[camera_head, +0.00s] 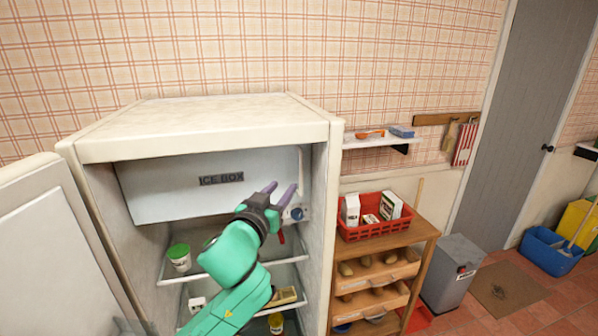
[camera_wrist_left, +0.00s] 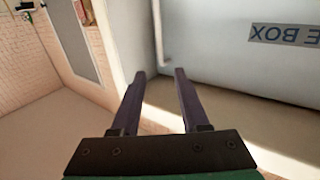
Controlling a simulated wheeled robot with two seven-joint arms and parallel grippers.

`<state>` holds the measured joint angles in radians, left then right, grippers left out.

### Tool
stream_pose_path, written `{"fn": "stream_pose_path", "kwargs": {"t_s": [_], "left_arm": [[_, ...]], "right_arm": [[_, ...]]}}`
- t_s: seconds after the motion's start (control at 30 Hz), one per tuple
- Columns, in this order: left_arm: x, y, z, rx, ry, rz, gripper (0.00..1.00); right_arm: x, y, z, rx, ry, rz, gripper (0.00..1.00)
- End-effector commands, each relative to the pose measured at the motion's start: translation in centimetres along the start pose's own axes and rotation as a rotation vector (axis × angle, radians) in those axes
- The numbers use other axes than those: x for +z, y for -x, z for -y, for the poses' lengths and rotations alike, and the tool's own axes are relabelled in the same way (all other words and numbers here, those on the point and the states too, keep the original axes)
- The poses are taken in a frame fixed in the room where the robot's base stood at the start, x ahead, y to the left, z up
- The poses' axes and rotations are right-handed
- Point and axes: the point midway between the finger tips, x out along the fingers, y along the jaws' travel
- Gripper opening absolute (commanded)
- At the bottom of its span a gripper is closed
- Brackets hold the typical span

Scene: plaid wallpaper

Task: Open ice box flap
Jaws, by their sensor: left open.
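The ice box flap (camera_head: 160,190) is a pale panel lettered "ICE BOX" across the top inside the open fridge (camera_head: 215,118). It looks closed. My left gripper (camera_head: 278,190) is in front of the flap's lower right part, to the right of the lettering, with its purple fingers apart and nothing between them. In the left wrist view the open fingers (camera_wrist_left: 158,85) point at the fridge's inner side wall near the edge of the flap (camera_wrist_left: 225,55). Whether they touch anything cannot be told. My right gripper is not in view.
The fridge door (camera_head: 55,260) stands open at the left. A green-lidded tub (camera_head: 179,257) sits on the shelf below the flap. A dial (camera_head: 297,213) is at the right inner wall. A wooden rack with a red basket (camera_head: 374,232) stands right of the fridge.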

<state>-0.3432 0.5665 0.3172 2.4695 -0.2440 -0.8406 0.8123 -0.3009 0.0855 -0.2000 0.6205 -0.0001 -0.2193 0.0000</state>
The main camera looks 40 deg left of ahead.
Motion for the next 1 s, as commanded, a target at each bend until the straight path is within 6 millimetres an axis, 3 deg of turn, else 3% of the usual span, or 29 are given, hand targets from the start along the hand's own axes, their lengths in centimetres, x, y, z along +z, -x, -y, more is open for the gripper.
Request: {"fn": "stream_pose_path", "kwargs": {"t_s": [0.03, 0.13, 0.2, 0.53, 0.7, 0.9, 0.93, 1.0], "left_arm": [[1.2, -0.6, 0.0, 0.002, -0.005, -0.009, 0.45], [1.2, -1.5, 0.1, -0.002, -0.01, -0.008, 0.45], [-0.1, -3.5, 0.1, -0.005, -0.009, 0.002, 0.45], [-0.2, -11.7, 0.2, -0.007, -0.005, 0.002, 0.45], [0.0, -13.2, 0.2, -0.005, -0.006, 0.003, 0.45], [0.1, -13.2, 0.2, -0.004, -0.006, 0.003, 0.45], [0.1, -13.2, 0.2, -0.004, -0.007, 0.004, 0.41], [0.1, -13.2, 0.2, -0.004, -0.006, 0.004, 0.14]], "right_arm": [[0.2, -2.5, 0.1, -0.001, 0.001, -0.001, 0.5], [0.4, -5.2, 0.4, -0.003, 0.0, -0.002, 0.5], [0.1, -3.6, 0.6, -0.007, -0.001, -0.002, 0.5], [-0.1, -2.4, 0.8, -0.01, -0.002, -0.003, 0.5], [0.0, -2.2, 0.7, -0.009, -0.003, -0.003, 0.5], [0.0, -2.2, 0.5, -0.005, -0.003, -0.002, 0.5], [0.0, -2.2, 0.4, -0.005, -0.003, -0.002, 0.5], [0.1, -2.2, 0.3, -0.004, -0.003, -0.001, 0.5]]}}
